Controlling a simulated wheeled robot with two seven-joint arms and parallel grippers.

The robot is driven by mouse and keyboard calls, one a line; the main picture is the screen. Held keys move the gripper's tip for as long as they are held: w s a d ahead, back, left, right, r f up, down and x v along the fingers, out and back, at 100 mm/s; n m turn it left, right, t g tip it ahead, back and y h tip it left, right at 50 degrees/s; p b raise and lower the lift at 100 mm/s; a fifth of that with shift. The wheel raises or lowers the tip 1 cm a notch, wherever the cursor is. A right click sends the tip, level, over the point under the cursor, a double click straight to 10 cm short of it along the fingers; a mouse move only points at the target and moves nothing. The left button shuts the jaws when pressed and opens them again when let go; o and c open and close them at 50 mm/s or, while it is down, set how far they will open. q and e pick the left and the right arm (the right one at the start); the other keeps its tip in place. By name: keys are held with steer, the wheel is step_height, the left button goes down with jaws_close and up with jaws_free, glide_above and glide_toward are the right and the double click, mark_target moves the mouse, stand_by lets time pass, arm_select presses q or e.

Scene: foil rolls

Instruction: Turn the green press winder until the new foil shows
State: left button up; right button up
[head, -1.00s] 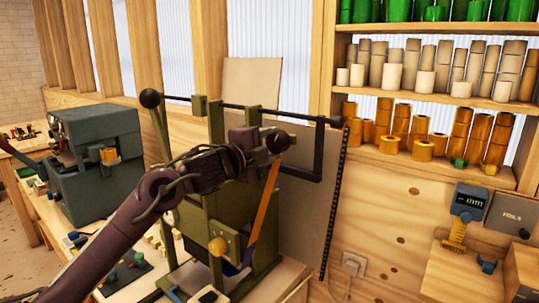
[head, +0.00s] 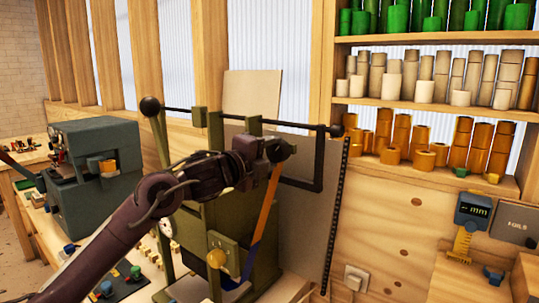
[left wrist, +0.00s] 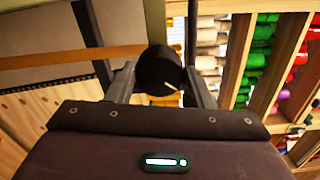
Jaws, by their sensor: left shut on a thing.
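The green press (head: 232,215) stands on the bench in the middle of the head view. An orange foil strip (head: 266,200) runs down its right side and joins a blue length (head: 245,268) near the bottom. The orange strip also crosses the left wrist view (left wrist: 60,58). My left gripper (head: 276,150) is at the top right of the press. In the left wrist view its fingers (left wrist: 158,82) are shut on the round black winder knob (left wrist: 158,66), which has a pale mark on its face. My wrist partly hides the knob in the head view. My right gripper is not in view.
A grey machine (head: 95,165) stands on the left bench. The press has a long black bar (head: 270,123) with a ball end (head: 150,106). Shelves (head: 430,106) of green, cream and orange rolls are at the right. A gauge (head: 472,208) sits below them.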

arm_select(q)
steer(key=o, duration=1)
steer(key=shift+s+a+f, duration=0.15)
steer(key=shift+s, duration=0.1)
steer(key=b+v, duration=0.2)
steer(key=v, duration=0.5)
steer(key=shift+b, duration=0.3)
